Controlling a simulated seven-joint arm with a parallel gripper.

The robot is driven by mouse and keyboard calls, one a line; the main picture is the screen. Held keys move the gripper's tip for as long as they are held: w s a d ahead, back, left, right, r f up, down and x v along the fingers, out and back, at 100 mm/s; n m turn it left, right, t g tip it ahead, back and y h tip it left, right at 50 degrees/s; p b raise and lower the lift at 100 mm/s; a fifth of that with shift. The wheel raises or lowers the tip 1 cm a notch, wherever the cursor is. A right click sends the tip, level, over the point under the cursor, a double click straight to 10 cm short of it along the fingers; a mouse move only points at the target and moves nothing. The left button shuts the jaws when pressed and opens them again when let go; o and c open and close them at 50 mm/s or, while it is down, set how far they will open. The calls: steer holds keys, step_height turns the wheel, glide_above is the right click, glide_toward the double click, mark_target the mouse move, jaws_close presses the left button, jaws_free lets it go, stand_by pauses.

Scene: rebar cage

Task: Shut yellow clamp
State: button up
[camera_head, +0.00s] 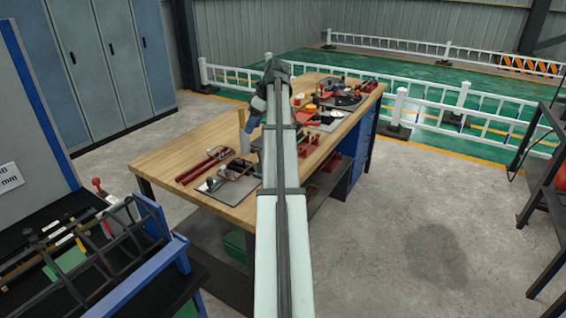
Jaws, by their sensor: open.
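No clamp that I can surely call the yellow one shows. Small yellow marks (65,241) show among the dark bars of the rebar cage (115,240) at the lower left, too small to tell what they are. A red-handled tool (98,186), perhaps a toggle clamp, stands beside the cage. Small yellow pieces (311,107) also lie on the wooden workbench, too small to name. My arm runs up the middle of the picture over the bench. My gripper cannot be made out; it seems hidden behind my arm.
The wooden workbench (190,152) holds red bars (205,165), a grey plate (229,185) and several small tools. A blue frame edge (150,262) borders the cage. Blue lockers (115,50) stand behind at the left.

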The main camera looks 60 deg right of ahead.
steer(key=s+d+f+m, duration=0.1)
steer(key=s+d+m, duration=0.15)
steer(key=s, duration=0.45)
steer(key=s+d+f+m, duration=0.1)
steer(key=s+d, duration=0.2)
steer(key=s, duration=0.4)
steer(key=x, duration=1.3)
steer(key=shift+s+f, duration=0.1)
steer(key=shift+f, duration=0.3)
steer(key=shift+c, duration=0.4)
jaws_close()
